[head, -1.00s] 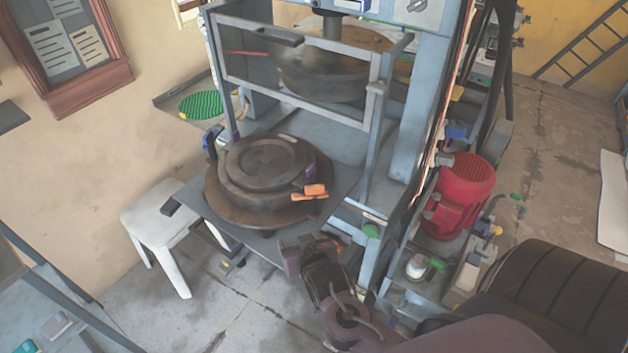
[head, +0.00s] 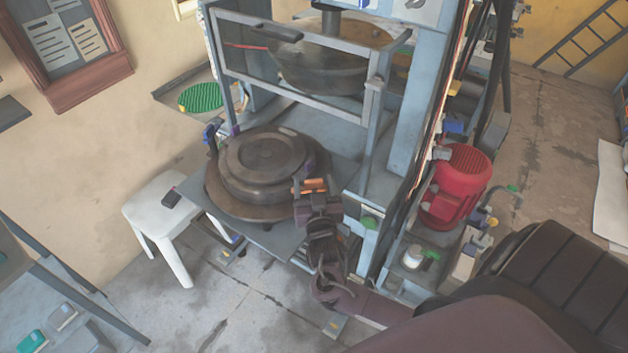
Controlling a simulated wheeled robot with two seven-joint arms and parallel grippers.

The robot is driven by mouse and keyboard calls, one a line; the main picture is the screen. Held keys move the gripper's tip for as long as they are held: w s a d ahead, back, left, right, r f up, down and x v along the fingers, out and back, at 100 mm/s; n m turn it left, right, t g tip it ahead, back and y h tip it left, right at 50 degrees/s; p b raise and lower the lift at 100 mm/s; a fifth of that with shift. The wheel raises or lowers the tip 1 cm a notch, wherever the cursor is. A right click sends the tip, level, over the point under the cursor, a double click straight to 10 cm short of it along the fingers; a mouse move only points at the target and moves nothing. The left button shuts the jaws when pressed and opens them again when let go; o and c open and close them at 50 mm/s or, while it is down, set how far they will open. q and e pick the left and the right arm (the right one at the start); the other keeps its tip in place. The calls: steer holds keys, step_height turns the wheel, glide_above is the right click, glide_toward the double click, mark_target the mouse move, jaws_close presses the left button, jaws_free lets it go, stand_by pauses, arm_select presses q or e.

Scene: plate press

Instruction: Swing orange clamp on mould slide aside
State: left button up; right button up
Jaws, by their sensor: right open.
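The orange clamp (head: 312,184) sits at the right front edge of the round dark mould (head: 262,165), which lies on the grey slide plate (head: 274,241) in front of the press. My right gripper (head: 311,186) is at the clamp, with its fingers open on either side of it or just over it. It partly hides the clamp, and I cannot tell whether the fingers touch it. My left gripper is not in view.
The press frame with its guard window (head: 300,62) stands just behind the mould. A white stool (head: 160,207) is at the left. A red motor (head: 455,184) stands to the right.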

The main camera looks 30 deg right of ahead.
steer(key=shift+w+d, duration=0.2)
steer(key=shift+w, duration=0.1)
steer(key=c, duration=1)
steer(key=shift+n+y, duration=0.3)
steer(key=shift+y, duration=0.1)
steer(key=n+t+y, duration=0.1)
steer(key=n+y, duration=0.1)
steer(key=y, duration=0.1)
steer(key=shift+t+y+p, duration=0.3)
steer(key=shift+p, duration=0.05)
steer(key=shift+n+y, duration=1.6)
steer(key=shift+y, duration=0.6)
